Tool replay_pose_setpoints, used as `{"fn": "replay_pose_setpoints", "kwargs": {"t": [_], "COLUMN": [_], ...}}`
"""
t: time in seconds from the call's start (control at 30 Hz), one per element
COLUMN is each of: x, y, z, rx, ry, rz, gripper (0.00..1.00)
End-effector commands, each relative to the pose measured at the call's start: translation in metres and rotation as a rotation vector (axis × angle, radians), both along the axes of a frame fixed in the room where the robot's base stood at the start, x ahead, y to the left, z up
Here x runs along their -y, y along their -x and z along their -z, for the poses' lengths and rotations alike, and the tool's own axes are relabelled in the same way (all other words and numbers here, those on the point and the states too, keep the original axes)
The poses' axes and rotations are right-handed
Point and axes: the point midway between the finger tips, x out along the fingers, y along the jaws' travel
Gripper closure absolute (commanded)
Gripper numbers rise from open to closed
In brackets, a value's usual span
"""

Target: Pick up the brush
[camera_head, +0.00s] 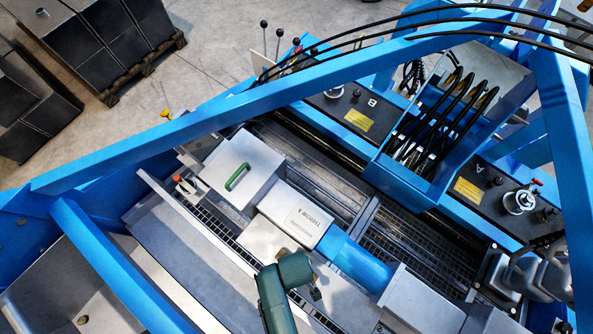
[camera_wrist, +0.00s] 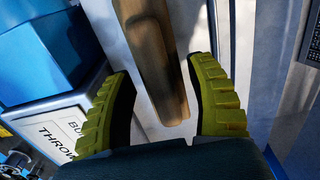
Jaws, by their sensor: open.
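The brush shows in the wrist view as a long brown wooden handle (camera_wrist: 158,60), running from the top edge down to a blunt end between my fingers. Its bristles are out of view. My gripper (camera_wrist: 160,70) has two ribbed yellow-green fingers, spread apart on either side of the handle. A gap shows between the handle and each finger, most clearly on the left. In the head view my green arm reaches in at the lower middle, and I cannot clearly make out the brush or the fingers there.
Pale metal panels lie around the handle. A blue box (camera_wrist: 45,50) and a white lettered sign (camera_wrist: 65,130) are at the left. In the head view, a box with a green handle (camera_head: 238,177), a grey-and-blue cylinder unit (camera_head: 355,262) and blue frame beams (camera_head: 300,85) surround the work area.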

Motion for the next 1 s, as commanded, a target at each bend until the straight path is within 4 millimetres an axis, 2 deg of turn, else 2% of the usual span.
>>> {"fn": "replay_pose_setpoints", "kwargs": {"t": [0.1, 0.13, 0.4, 0.43, 0.87, 1.0], "x": [0.000, 0.000, 0.000, 0.000, 0.000, 0.000], "y": [0.000, 0.000, 0.000, 0.000, 0.000, -0.001], "z": [-0.001, -0.001, -0.001, -0.001, -0.001, -0.019], "rx": [0.000, 0.000, 0.000, 0.000, -0.001, 0.003], "ry": [0.000, 0.000, 0.000, 0.000, -0.001, -0.001], "rz": [0.000, 0.000, 0.000, 0.000, 0.000, 0.000], "gripper": [0.44, 0.46, 0.98, 1.00, 1.00, 1.00]}}
